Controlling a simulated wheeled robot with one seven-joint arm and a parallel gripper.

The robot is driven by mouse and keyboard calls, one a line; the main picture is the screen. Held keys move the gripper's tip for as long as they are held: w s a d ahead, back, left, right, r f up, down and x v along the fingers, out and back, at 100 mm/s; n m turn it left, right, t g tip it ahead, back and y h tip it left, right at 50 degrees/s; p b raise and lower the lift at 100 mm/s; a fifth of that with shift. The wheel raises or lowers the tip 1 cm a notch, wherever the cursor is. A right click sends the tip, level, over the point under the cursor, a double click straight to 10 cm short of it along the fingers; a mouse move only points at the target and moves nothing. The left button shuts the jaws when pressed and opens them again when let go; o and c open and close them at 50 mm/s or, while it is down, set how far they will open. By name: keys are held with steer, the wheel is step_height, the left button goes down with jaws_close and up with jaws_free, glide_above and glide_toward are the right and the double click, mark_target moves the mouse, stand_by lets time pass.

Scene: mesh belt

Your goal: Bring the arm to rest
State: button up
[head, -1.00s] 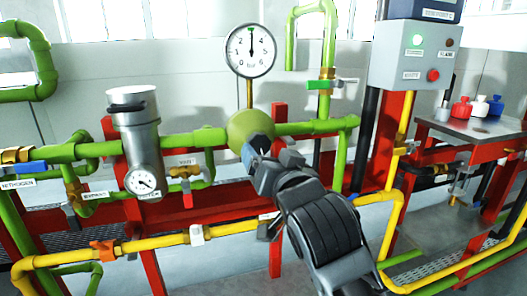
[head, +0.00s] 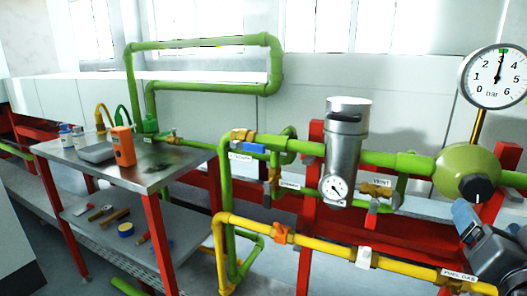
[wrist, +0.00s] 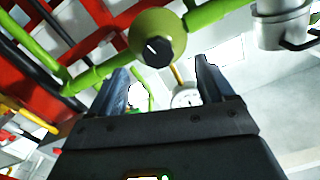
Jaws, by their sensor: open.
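My gripper (head: 466,218) is at the right edge of the head view, just in front of and below the green domed regulator (head: 466,170) with its dark knob (head: 474,188). The rest of my arm is cut off by the picture's edge. In the wrist view my gripper (wrist: 162,66) has its two fingers apart with nothing held between them. The regulator (wrist: 172,22) and its black knob (wrist: 153,52) show beyond the fingertips. I cannot tell the exact gap between fingertips and knob.
A round gauge (head: 497,77) stands above the regulator. Left of it are a steel filter canister (head: 343,150), green pipes (head: 205,43) and a yellow pipe (head: 320,250). A steel bench (head: 175,172) carries an orange meter (head: 122,147). Floor shows in front of the bench.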

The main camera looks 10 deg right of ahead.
steer(key=s+a+f+n+y+p, duration=0.4)
steer(key=s+a+f+n+y, duration=0.25)
steer(key=s+a+f, duration=0.45)
steer(key=s+a+r+n+y+p, duration=0.1)
steer(key=s+a, duration=0.1)
steer(key=s, duration=0.7)
steer(key=s+a+n+y+p, duration=0.2)
steer(key=s+a, duration=0.1)
steer(key=s, duration=0.6)
steer(key=shift+a+r, duration=0.35)
